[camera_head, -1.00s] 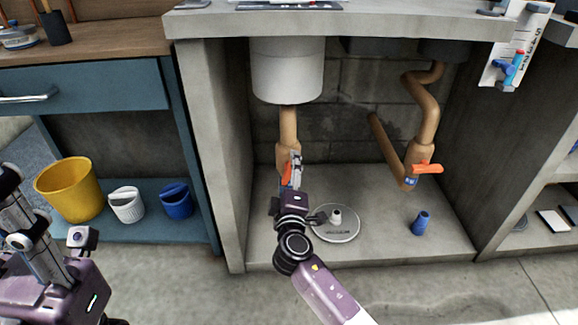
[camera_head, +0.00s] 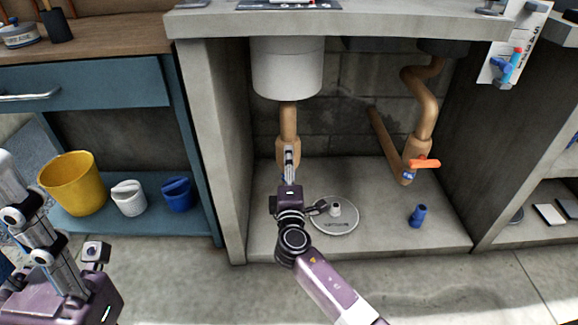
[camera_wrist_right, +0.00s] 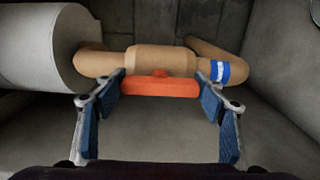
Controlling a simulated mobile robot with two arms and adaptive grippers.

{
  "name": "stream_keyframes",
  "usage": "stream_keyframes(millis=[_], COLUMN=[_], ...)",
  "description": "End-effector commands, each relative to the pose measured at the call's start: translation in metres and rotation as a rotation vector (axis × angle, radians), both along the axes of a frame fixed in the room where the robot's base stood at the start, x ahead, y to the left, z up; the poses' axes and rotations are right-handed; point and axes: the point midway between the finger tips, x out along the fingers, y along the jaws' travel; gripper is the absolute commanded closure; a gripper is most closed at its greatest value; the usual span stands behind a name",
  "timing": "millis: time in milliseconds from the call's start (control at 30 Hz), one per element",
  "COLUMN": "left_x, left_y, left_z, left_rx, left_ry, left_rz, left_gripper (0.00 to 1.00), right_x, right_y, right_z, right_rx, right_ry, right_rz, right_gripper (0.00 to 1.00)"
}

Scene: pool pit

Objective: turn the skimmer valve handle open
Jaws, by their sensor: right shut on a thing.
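In the right wrist view an orange handle (camera_wrist_right: 160,87) lies lengthwise along a tan pipe valve (camera_wrist_right: 160,62), next to a white cylinder (camera_wrist_right: 40,48). My right gripper (camera_wrist_right: 161,98) is shut on this handle, its blue-padded fingers at the handle's two ends. In the head view my right gripper (camera_head: 289,152) is in front of the left valve (camera_head: 282,150), under the white cylinder (camera_head: 287,72), and hides its handle. My left gripper (camera_head: 38,225) is at the lower left, away from the valves; its finger opening is unclear.
A second pipe with an orange handle (camera_head: 423,163) is at the right of the pit. A round plate (camera_head: 345,220) and a small blue part (camera_head: 418,215) are on the floor. Yellow (camera_head: 72,185), white (camera_head: 129,198) and blue (camera_head: 177,195) buckets stand left. Concrete walls flank the pit.

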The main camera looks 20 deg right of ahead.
Motion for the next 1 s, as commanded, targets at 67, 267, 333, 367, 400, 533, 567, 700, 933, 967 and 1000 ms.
stream_keyframes(millis=[67,267,333,367,400,533,567,700,933,967,1000], left_x=[0.0,0.0,0.0,0.0,0.0,0.0,0.0,0.0,0.0,0.0,0.0], left_y=[0.0,0.0,0.0,0.0,0.0,0.0,0.0,0.0,0.0,0.0,0.0], left_z=[0.0,0.0,0.0,0.0,0.0,0.0,0.0,0.0,0.0,0.0,0.0], left_rx=[0.0,0.0,0.0,0.0,0.0,0.002,0.006,0.005,0.003,0.002,0.002], left_ry=[0.0,0.0,0.0,0.0,0.0,-0.003,-0.006,-0.006,-0.004,-0.004,-0.004], left_rz=[0.0,0.0,0.0,0.0,0.0,0.001,0.0,0.001,0.0,0.001,0.001], left_gripper=[0.62,0.62,0.62,0.62,0.62,0.62,0.62,0.62,0.62,0.62,0.62], right_x=[0.0,0.0,0.0,0.0,0.0,0.0,0.0,-0.009,-0.051,-0.058,-0.066], right_y=[0.001,0.001,0.001,0.001,0.001,0.0,0.001,0.003,0.016,0.018,0.02], right_z=[-0.001,-0.001,-0.001,0.0,0.0,0.0,0.0,-0.001,-0.002,-0.002,-0.002], right_rx=[-0.004,-0.003,-0.003,-0.002,-0.002,-0.002,-0.001,-0.001,0.001,0.001,0.001], right_ry=[0.001,0.001,0.001,0.001,0.001,0.001,0.0,0.001,0.004,0.003,0.003], right_rz=[0.003,0.003,0.002,0.002,0.002,0.001,0.001,0.002,0.003,0.003,0.003], right_gripper=[0.6,0.2,0.17,0.17,0.17,0.17,0.17,0.17,0.17,0.17,0.17])
